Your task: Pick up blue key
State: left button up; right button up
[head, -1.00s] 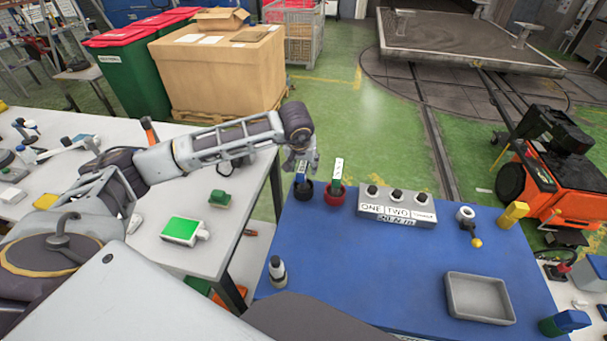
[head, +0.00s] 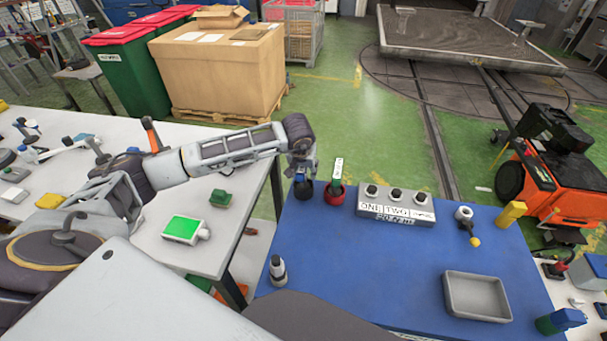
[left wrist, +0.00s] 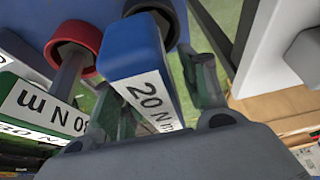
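The blue key (head: 300,179) stands in a dark round holder (head: 303,191) at the far left corner of the blue table. In the left wrist view the blue key (left wrist: 135,55) shows large, with a white "20 Nm" label. My left gripper (head: 303,168) is over its top and partly hides it. In the left wrist view its fingers are on both sides of the key, with a visible gap on the right side, so it looks open. A green key (head: 337,175) with a white label stands in a red holder (head: 334,196) just to the right. My right gripper is not in view.
A grey box with knobs labelled ONE and TWO (head: 396,203) stands right of the holders. The blue table's (head: 370,270) middle is clear. A white table (head: 235,250) is at left.

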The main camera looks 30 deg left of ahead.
pick_arm(q)
grip_shut()
jog(key=shift+r, duration=0.1)
jog(key=shift+w+r, duration=0.1)
jog(key=shift+r, duration=0.15)
notch_tip(320, 180, up, 8)
jog(key=shift+f+b, duration=0.1)
jog(key=shift+b, duration=0.5)
jog(key=shift+r, duration=0.8)
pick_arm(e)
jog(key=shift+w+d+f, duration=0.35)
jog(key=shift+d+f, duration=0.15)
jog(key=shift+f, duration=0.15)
